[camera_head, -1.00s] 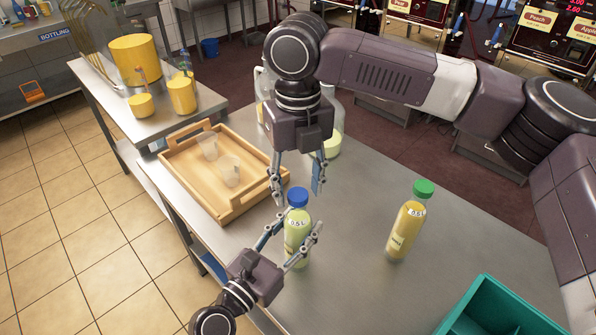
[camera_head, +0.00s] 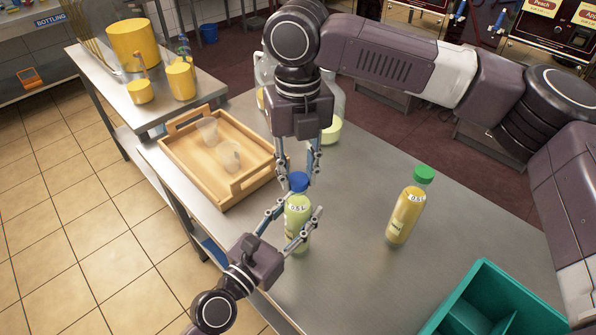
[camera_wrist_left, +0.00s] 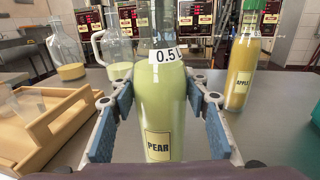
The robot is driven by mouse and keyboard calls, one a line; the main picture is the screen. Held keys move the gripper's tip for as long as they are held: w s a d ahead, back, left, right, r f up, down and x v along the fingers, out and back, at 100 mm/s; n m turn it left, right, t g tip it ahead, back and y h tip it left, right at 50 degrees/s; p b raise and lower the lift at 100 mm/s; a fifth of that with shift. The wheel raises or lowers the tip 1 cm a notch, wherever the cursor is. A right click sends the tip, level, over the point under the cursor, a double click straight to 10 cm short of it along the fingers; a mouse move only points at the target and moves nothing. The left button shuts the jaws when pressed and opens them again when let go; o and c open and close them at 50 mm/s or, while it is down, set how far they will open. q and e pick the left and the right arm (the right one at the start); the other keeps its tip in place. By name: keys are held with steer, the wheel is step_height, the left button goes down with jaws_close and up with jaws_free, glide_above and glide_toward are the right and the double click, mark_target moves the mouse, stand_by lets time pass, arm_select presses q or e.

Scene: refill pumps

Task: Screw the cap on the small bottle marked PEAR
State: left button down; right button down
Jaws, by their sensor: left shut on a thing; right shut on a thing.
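The small bottle marked PEAR (camera_head: 297,228) stands upright on the steel table, filled with pale green liquid. Its PEAR label shows in the left wrist view (camera_wrist_left: 158,146). A blue cap (camera_head: 298,183) is at the top of its neck; how tightly it sits, I cannot tell. My left gripper (camera_head: 299,210) is shut on the bottle's body, one finger on each side. My right gripper (camera_head: 300,180) comes down from above and is shut on the blue cap, its fingers partly hiding it.
A bottle marked APPLE (camera_head: 405,215) with a green cap stands to the right. A wooden tray (camera_head: 246,188) with clear cups is at the left. A teal crate (camera_head: 484,290) is at the lower right. Glass jugs (camera_wrist_left: 115,50) stand behind. The table between the bottles is clear.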

steer(key=m, duration=0.5)
steer(key=shift+f, duration=0.1)
steer(key=m, duration=0.5)
steer(key=shift+m, duration=0.4)
steer(key=m, duration=0.8)
steer(key=shift+m, duration=0.4)
steer(key=m, duration=0.3)
steer(key=shift+m, duration=0.3)
steer(key=m, duration=0.5)
steer(key=shift+m, duration=0.3)
steer(key=m, duration=1)
steer(key=shift+m, duration=0.3)
steer(key=c, duration=1.5)
jaws_free()
